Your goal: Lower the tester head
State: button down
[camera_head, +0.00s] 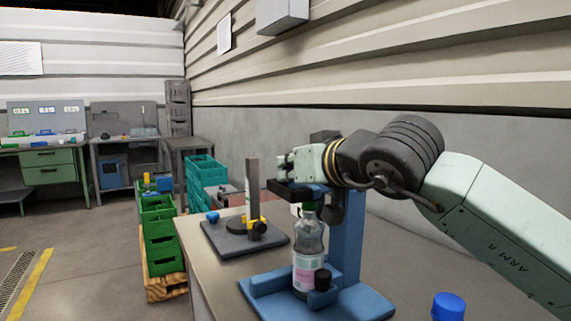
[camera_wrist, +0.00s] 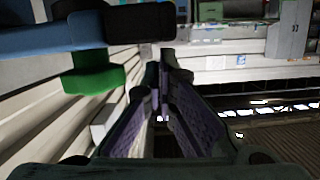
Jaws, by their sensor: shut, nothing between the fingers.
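The tester is a blue stand with a base (camera_head: 262,291) and an upright column (camera_head: 346,235). A short arm with a dark end (camera_head: 288,192) sticks out at its top, with a green part (camera_head: 308,206) below it. A clear bottle (camera_head: 306,262) with a pink and white label stands upright on the base under the green part; whether they touch is unclear. My gripper (camera_head: 284,163) is shut and empty, just above the arm's dark end. In the wrist view its fingers (camera_wrist: 163,68) are together, beside the blue-and-black arm (camera_wrist: 70,38) and green part (camera_wrist: 92,80).
A dark plate fixture (camera_head: 222,238) with an upright post stands left of the tester on the table. A blue-capped item (camera_head: 448,306) is at the front right. Green crates (camera_head: 160,235) are stacked beyond the table's left edge. A wall runs behind.

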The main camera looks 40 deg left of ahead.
jog(key=shift+f, duration=0.4)
jog(key=shift+s, duration=0.1)
